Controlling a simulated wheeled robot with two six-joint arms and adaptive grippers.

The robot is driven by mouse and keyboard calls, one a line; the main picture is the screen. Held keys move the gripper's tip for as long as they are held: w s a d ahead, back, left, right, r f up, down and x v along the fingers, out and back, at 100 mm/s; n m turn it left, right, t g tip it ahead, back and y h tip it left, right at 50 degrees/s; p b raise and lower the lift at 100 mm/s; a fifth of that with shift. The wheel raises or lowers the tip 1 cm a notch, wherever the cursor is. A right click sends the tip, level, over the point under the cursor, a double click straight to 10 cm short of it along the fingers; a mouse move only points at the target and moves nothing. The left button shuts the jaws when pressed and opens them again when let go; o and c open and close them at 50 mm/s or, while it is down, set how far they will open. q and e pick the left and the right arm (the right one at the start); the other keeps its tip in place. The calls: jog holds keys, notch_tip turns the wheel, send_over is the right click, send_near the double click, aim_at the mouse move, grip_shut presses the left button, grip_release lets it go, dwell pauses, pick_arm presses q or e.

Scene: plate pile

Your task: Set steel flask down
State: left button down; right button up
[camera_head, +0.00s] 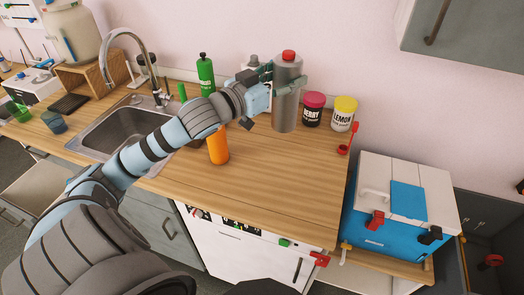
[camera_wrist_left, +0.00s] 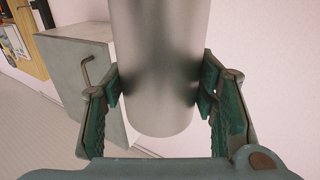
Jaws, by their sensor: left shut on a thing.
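The steel flask (camera_head: 287,105) is a grey cylinder with a red cap, upright near the back of the wooden counter (camera_head: 265,185). My left gripper (camera_head: 288,85) is shut on it around its upper body. In the left wrist view the flask (camera_wrist_left: 158,70) stands between the two green finger pads of my left gripper (camera_wrist_left: 165,95), with its lower end showing past them. Whether its base touches the counter I cannot tell. My right gripper is not in view.
A berry jar (camera_head: 313,112) and a lemon jar (camera_head: 343,116) stand right of the flask. An orange bottle (camera_head: 217,145) and a green bottle (camera_head: 206,75) are to its left, near the sink (camera_head: 120,130). The counter's front right is clear. A blue-white box (camera_head: 395,215) stands beyond its right edge.

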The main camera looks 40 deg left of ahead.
pick_arm(q)
jog(key=shift+w+a, duration=0.15)
jog(key=shift+a, duration=0.2)
notch_tip(320, 180, down, 19)
jog(key=b, duration=0.5)
jog(key=shift+d, duration=0.15)
jog(key=shift+f, duration=0.1)
jog(key=c, duration=0.6)
grip_release()
jog(key=shift+c, duration=0.2)
